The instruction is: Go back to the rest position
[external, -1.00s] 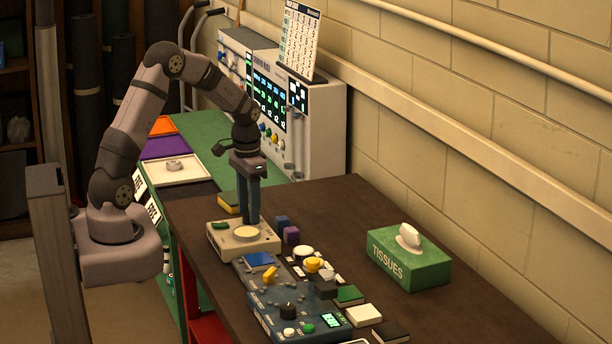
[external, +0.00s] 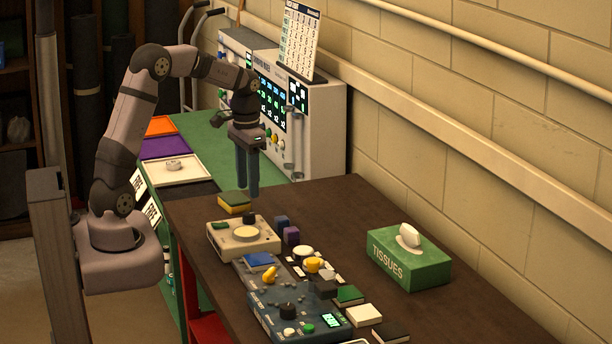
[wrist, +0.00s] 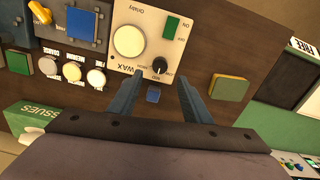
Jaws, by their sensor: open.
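My gripper (external: 247,174) is raised in the air above the far end of the brown table (external: 340,215). Its two blue-grey fingers point down, apart, with nothing between them. In the wrist view my gripper (wrist: 163,95) shows the same open fingers. Below and in front of it stands the cream wax unit (external: 243,240), with a round cream button, a green switch and a black knob. The wax unit also shows at the top of the wrist view (wrist: 122,72). The fingers are clear of it.
Orange, purple and white trays (external: 172,170) lie on the green bench. A white panel machine (external: 320,130) stands by the wall.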

